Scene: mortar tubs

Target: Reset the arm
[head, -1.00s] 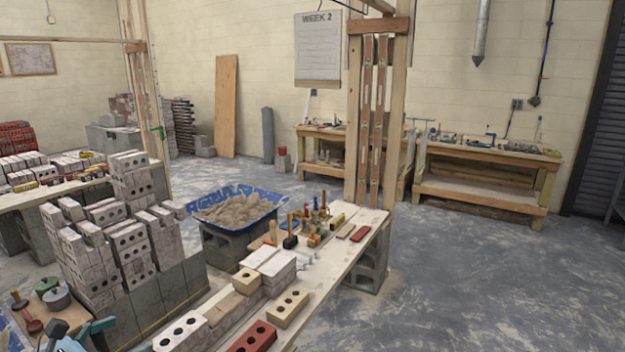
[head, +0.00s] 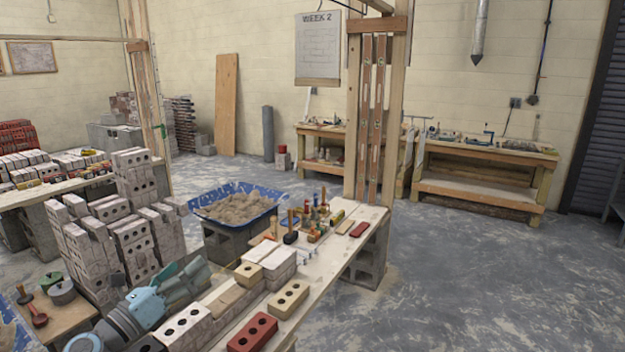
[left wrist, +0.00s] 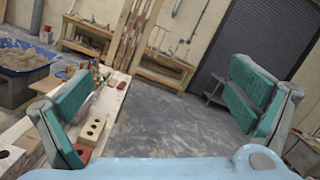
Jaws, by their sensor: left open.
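My left arm comes in from the lower left in the head view. Its teal left gripper (head: 186,280) is over the near end of the plank bench (head: 320,256), close to the stacked bricks. In the left wrist view the two teal fingers of the left gripper (left wrist: 160,100) stand wide apart. Nothing is between them but the distant floor. The gripper is empty. My right gripper is in neither view.
Stacked grey bricks (head: 133,245) stand left of the left gripper. A red brick (head: 252,334) and a yellow brick (head: 288,298) lie on the bench. A blue tub of mortar (head: 238,207) is behind. The floor at right (head: 470,260) is clear.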

